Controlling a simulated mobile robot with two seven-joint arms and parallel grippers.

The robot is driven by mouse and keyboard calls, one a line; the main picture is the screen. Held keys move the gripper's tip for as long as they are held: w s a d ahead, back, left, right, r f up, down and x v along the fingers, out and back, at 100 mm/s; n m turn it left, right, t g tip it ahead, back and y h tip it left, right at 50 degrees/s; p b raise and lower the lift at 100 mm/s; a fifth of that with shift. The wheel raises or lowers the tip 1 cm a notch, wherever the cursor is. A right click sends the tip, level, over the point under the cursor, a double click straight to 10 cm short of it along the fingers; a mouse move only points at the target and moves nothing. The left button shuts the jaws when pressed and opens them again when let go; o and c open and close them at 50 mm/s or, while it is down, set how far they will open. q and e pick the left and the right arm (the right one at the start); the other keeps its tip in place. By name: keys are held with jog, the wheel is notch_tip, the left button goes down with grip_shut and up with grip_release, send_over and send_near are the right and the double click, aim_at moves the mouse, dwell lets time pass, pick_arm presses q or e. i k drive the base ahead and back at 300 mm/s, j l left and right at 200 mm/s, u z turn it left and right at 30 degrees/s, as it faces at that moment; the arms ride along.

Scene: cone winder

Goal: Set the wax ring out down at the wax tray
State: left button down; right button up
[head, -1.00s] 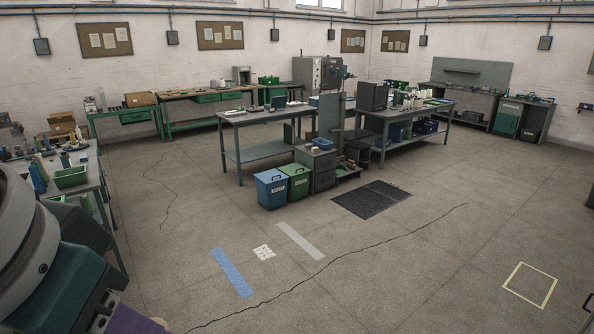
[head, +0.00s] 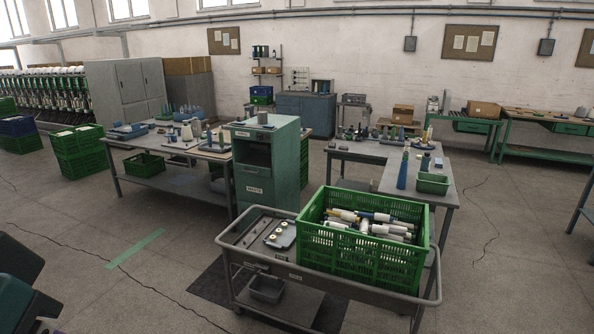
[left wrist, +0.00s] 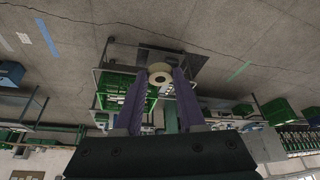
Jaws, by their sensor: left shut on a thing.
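The wax ring (left wrist: 160,68) is a small cream ring with a dark hole, held between the purple fingertips of my left gripper (left wrist: 160,77) in the left wrist view. The gripper is shut on it, with the floor and the cart behind. In the head view, a small dark grey tray (head: 279,241) with a few pale round pieces lies on the cart, left of the green crate; it looks like the wax tray. Only dark and teal parts of my arm show at the lower left there; the left gripper is outside that view. My right gripper is in no frame.
The grey cart (head: 232,257) carries a green crate (head: 365,256) full of bobbins. A tall green cabinet (head: 267,170) stands behind it, and a workbench (head: 450,190) stands behind right. Open floor lies left of the cart.

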aim_at(293, 233)
jog(key=i+j, duration=0.25)
jog(key=i, duration=0.3)
jog(key=i+j+z, duration=0.1)
jog(key=i+j, duration=0.2)
jog(key=i, duration=0.25)
jog(key=i+j, duration=0.3)
jog(key=i, duration=0.25)
jog(key=i+j+z, duration=0.1)
jog(key=i+j, duration=0.2)
jog(key=i, duration=0.2)
jog(key=i+j+z, duration=0.95)
jog(key=j+z, duration=0.2)
jog(key=i+j+z, duration=0.1)
jog(key=j+z, duration=0.15)
jog(key=i+j+z, duration=0.1)
jog(key=j+z, duration=0.2)
jog(key=j, duration=0.25)
jog(key=j+z, duration=0.3)
jog(key=i+j+z, duration=0.1)
jog(key=j, duration=0.5)
